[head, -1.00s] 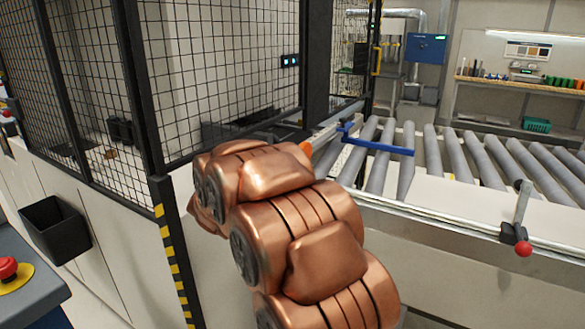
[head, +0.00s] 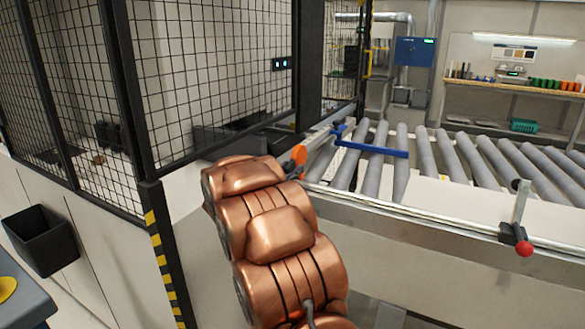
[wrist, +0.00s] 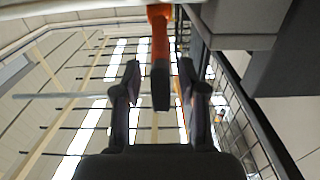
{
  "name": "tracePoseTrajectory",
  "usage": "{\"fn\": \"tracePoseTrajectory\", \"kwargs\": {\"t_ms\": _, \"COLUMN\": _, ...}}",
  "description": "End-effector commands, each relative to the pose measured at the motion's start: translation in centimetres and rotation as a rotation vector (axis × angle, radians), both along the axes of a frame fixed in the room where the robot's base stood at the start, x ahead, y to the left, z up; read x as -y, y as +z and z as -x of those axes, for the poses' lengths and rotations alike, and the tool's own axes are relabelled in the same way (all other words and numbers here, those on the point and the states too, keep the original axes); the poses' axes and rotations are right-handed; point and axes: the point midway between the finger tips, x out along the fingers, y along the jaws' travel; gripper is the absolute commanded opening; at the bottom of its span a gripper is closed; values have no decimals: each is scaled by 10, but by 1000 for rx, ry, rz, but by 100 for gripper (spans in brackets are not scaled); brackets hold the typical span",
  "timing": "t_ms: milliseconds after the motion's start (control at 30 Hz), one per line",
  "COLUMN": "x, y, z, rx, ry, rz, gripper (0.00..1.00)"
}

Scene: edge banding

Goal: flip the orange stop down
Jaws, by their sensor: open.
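The orange stop (head: 298,156) shows in the head view at the near left end of the roller conveyor, just beyond my copper-coloured arm. In the wrist view the orange stop (wrist: 159,38) reaches in from the top edge and ends in a dark tip. My gripper (wrist: 158,76) is open in the wrist view, with one dark finger on each side of the stop's dark tip. Gaps show between the tip and both fingers. In the head view my gripper is hidden behind my arm.
A blue bar (head: 370,149) lies across the conveyor rollers (head: 432,155). A lever with a red knob (head: 524,249) stands on the front rail at right. A black mesh guard (head: 215,75) stands to the left, with a striped post (head: 160,255). A black bin (head: 40,240) hangs at lower left.

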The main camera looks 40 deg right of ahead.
Motion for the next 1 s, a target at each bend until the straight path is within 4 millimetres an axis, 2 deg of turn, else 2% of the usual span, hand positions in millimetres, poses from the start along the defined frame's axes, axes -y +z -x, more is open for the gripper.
{"fn": "tracePoseTrajectory", "kwargs": {"t_ms": 200, "x": 14, "y": -1, "z": -5, "rx": -2, "ry": 2, "rz": -1, "gripper": 42}}
{"fn": "tracePoseTrajectory", "kwargs": {"t_ms": 533, "x": 15, "y": -1, "z": -6, "rx": -2, "ry": 4, "rz": -1, "gripper": 42}}
{"fn": "tracePoseTrajectory", "kwargs": {"t_ms": 933, "x": 15, "y": -1, "z": -6, "rx": -2, "ry": 4, "rz": -2, "gripper": 0}}
{"fn": "tracePoseTrajectory", "kwargs": {"t_ms": 1000, "x": 15, "y": -1, "z": -6, "rx": -2, "ry": 4, "rz": -2, "gripper": 0}}
